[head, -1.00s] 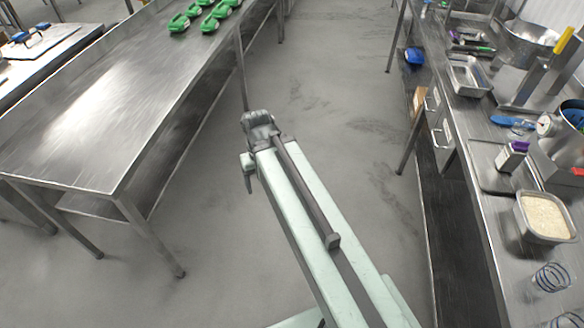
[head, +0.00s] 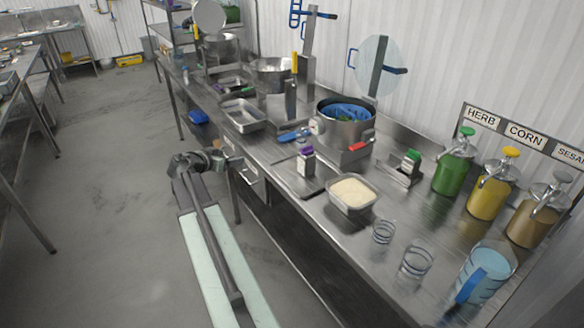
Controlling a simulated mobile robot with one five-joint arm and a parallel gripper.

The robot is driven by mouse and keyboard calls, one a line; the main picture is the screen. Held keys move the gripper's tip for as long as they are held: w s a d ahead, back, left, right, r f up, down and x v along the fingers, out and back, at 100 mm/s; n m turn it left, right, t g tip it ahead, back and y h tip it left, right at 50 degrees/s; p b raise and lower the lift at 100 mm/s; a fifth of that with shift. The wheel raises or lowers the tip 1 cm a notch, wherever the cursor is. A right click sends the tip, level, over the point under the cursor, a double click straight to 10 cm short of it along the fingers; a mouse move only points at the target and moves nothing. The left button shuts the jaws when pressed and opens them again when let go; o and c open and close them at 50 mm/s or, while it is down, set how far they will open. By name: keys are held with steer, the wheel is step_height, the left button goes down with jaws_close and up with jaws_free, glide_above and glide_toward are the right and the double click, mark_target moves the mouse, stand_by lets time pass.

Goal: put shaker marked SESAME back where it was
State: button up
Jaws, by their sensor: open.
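A small shaker with a purple lid (head: 306,161) stands upright on a dark flat tray (head: 284,172) on the steel counter. A second small shaker with a green lid (head: 411,161) stands in a metal holder (head: 398,176) farther right. The lettering on both shakers is too small to read, so I cannot tell which is marked SESAME. My gripper (head: 232,161) is open and empty, over the floor beside the counter's front edge, left of and apart from both shakers. Its fingers are small and partly hidden.
A rice tub (head: 352,193), glass cups (head: 416,262) and a blue-handled jug (head: 487,272) stand along the counter. Green (head: 453,168), yellow (head: 492,185) and brown (head: 537,214) dispensers stand under HERB, CORN and SESAME signs.

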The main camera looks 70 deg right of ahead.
steer(key=s+d+m+g, duration=0.2)
steer(key=s+d, duration=0.6)
steer(key=s, duration=0.1)
steer(key=m+g, duration=0.2)
steer(key=g, duration=0.1)
glide_toward(312, 150)
steer(key=x, duration=0.4)
steer(key=shift+w+d+f+b, duration=0.1)
steer(key=shift+w+d+b, duration=0.1)
steer(key=shift+b, duration=0.1)
steer(key=shift+y, duration=0.3)
steer(key=b+x, duration=0.1)
steer(key=x, duration=0.1)
steer(key=b+x, duration=0.1)
steer(key=x, duration=0.2)
steer(key=w+b+x, duration=0.1)
steer(key=x, duration=0.1)
steer(key=shift+s+d+f, duration=0.1)
steer(key=shift+d+f, duration=0.15)
steer(key=shift+f, duration=0.1)
steer(key=shift+s+d, duration=0.1)
steer(key=shift+d, duration=0.1)
steer(key=shift+a+r, duration=0.1)
steer(key=shift+c, duration=0.4)
